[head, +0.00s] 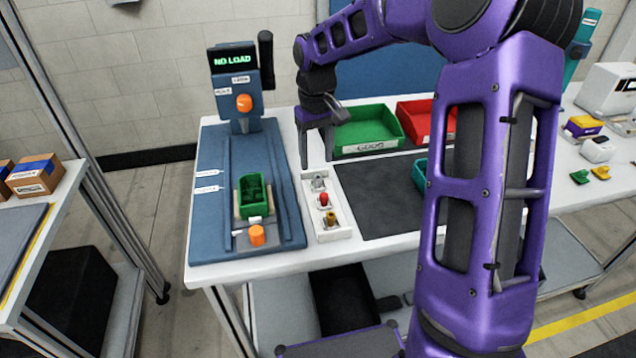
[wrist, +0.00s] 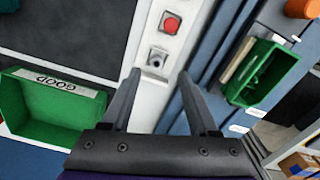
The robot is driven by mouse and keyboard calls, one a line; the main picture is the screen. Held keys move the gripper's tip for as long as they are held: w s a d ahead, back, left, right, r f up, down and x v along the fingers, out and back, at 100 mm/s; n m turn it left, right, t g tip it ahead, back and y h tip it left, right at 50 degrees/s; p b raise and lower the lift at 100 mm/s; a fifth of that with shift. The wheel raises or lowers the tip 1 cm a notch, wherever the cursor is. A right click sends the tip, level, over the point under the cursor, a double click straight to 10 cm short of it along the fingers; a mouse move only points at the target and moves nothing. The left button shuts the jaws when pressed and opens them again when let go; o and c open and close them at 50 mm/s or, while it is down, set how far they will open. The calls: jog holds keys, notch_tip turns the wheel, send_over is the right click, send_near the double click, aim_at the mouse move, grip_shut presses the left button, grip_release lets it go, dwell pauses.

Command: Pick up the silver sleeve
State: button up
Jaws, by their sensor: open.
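The silver sleeve (head: 319,183) sits in the far slot of a narrow white holder (head: 341,235) on the table. A red piece (head: 324,199) and a brass piece (head: 331,219) sit in the same holder, nearer the front edge. My gripper (head: 317,150) is open and empty, pointing down above the holder's far end. In the wrist view, the silver sleeve (wrist: 156,60) shows just ahead of the gap between the fingertips (wrist: 159,74), apart from both. The red piece (wrist: 171,22) lies beyond it. The brass piece is out of the wrist view.
A blue test fixture (head: 215,220) with a green cradle (head: 254,208) and a "NO LOAD" display stands left of the holder. A green "GOOD" bin (head: 365,150) and a red bin (head: 418,135) are behind. A dark mat (head: 375,205) lies to the right, partly behind my arm.

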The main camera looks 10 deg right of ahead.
aim_at(318, 177)
jog(key=shift+w+d+f+b, duration=0.1)
jog(key=shift+w+f+b, duration=0.05)
jog(key=shift+f, duration=1.35)
jog(key=shift+w+d+f+b, duration=0.1)
jog(key=shift+f+b, duration=0.05)
jog(key=shift+f, duration=1.35)
grip_shut()
